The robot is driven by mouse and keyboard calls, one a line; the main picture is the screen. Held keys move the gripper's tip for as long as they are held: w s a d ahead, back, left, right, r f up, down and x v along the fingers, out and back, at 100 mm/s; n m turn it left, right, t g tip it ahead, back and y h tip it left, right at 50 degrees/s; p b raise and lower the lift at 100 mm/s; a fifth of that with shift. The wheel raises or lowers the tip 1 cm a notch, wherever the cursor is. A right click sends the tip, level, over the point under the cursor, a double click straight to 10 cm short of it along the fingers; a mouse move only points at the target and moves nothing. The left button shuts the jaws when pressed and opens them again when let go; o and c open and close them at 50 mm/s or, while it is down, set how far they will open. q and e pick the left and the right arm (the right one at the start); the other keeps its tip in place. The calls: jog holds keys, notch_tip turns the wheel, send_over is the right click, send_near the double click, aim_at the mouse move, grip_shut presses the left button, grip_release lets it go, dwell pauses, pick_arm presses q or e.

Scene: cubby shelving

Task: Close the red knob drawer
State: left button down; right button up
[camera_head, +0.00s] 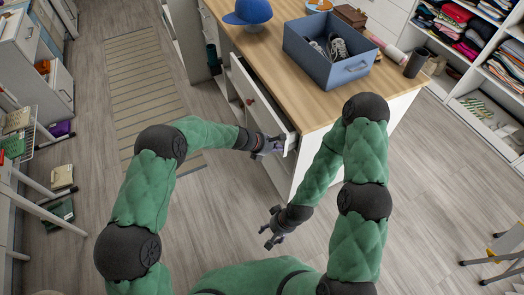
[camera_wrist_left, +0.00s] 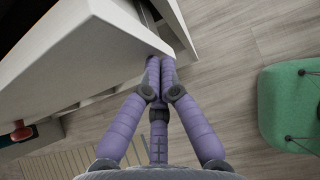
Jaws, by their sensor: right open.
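The white drawer (camera_head: 262,112) with a red knob (camera_head: 250,101) is pulled out from the left side of the wooden-topped cabinet, leaving a dark gap behind its front. In the left wrist view, the drawer front (camera_wrist_left: 90,60) fills the upper left, with the red knob (camera_wrist_left: 20,131) at the lower left. My left gripper (camera_head: 273,147) is at the near end of the drawer front. Its purple fingertips (camera_wrist_left: 160,66) are together beside the panel's corner; contact is unclear. My right gripper (camera_head: 270,230) is open and empty, low over the floor in front of the cabinet.
The cabinet's wooden top (camera_head: 285,82) bears a blue cap (camera_head: 248,11) and a blue-grey bin (camera_head: 318,65) with shoes. A striped rug (camera_head: 140,85) lies left of the drawer. Shelving stands at both sides. The floor near my grippers is clear.

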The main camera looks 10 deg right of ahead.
aim_at(292, 141)
pick_arm(q)
jog(key=d, duration=0.2)
jog(key=w+d+p, duration=0.1)
jog(key=d, duration=0.1)
jog(key=d+p, duration=0.1)
jog(key=d, duration=0.1)
jog(key=shift+w+d, duration=0.25)
jog(key=shift+w, duration=0.15)
pick_arm(e)
notch_tip(292, 141, up, 3)
jog(key=shift+a+f, duration=0.1)
jog(key=shift+f, duration=0.05)
